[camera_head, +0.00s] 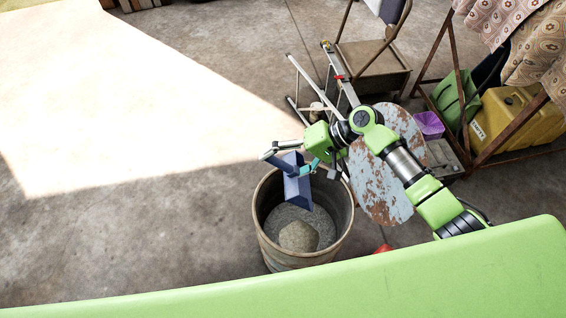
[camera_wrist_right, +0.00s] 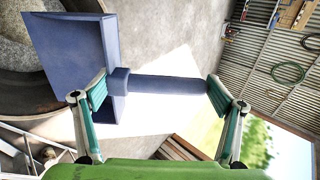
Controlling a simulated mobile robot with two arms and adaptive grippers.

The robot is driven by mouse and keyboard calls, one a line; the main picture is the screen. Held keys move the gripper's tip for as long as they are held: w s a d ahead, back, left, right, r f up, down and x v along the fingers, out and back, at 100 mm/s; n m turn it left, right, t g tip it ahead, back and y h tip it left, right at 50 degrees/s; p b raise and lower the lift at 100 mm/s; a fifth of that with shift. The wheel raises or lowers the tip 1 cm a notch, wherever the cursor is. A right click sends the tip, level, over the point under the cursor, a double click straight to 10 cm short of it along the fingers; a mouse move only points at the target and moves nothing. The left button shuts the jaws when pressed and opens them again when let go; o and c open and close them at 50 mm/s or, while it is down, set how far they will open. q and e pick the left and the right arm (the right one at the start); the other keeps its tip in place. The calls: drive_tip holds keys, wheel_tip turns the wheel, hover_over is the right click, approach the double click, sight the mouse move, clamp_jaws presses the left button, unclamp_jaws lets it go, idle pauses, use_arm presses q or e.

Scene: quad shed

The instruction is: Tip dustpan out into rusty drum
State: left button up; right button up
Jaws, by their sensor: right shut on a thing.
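The rusty drum (camera_head: 345,215) stands upright on the concrete floor, open at the top. It holds grey granular material with a paler heap (camera_head: 298,237). The blue dustpan (camera_head: 297,190) hangs steeply tilted over the drum, its pan end pointing down into the opening. My right gripper (camera_head: 292,167) is shut on the dustpan above the drum's far rim. In the right wrist view the dustpan (camera_wrist_right: 70,50) shows a bare inner face, and the drum (camera_wrist_right: 60,98) is beyond it at upper left. My left gripper is not in view.
A round rust-patched plate (camera_head: 368,185) is close to the drum's right, behind my right arm. A metal chair (camera_head: 372,65) and a ladder (camera_head: 340,75) stand behind. A yellow container (camera_head: 505,118) and purple box (camera_head: 428,125) are at right. The left floor is clear and partly sunlit.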

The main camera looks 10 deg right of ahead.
drive_tip(key=shift+w+a+f+h+p, duration=0.1)
drive_tip(key=shift+a+h+p, duration=0.35)
drive_tip(key=shift+a+p, duration=0.25)
drive_tip(key=shift+w+a+f+h+p, duration=0.1)
drive_tip(key=shift+a+h+p, duration=0.35)
drive_tip(key=shift+p, duration=0.35)
drive_tip(key=a+f+g+h+p, duration=0.1)
drive_tip(key=a+f+h, duration=0.4)
drive_tip(key=a+h, duration=0.2)
drive_tip(key=shift+w+f+h, duration=0.3)
drive_tip(key=shift+w+h, duration=0.05)
drive_tip(key=shift+h, duration=0.15)
drive_tip(key=shift+p, duration=0.3)
